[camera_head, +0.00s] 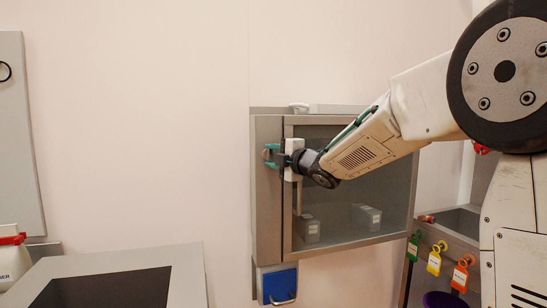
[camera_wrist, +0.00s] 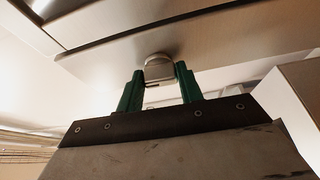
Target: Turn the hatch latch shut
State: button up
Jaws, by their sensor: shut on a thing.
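The hatch (camera_head: 300,240) is a metal-framed door with a dark see-through pane on a wall box; its door lies against the box front as far as I can tell. My gripper (camera_head: 271,156) is at the left edge of the hatch, with its green fingers pointing left. In the wrist view my gripper (camera_wrist: 159,78) has a finger on each side of the small rounded metal latch (camera_wrist: 158,66) and is shut on it. The latch is mostly hidden behind the fingers in the head view, and its exact turn is hard to tell.
A blue drawer or bin (camera_head: 280,286) with a handle hangs below the box. Small grey blocks (camera_head: 308,228) show behind the pane. Green, yellow and orange tags (camera_head: 434,261) hang at the right. A dark-topped counter (camera_head: 110,290) is at the lower left. The wall left of the box is bare.

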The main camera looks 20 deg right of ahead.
dwell(0.3)
jog(key=o, duration=1)
jog(key=shift+a, duration=0.1)
jog(key=v, duration=0.7)
jog(key=shift+s+d, duration=0.25)
jog(key=shift+s, duration=0.1)
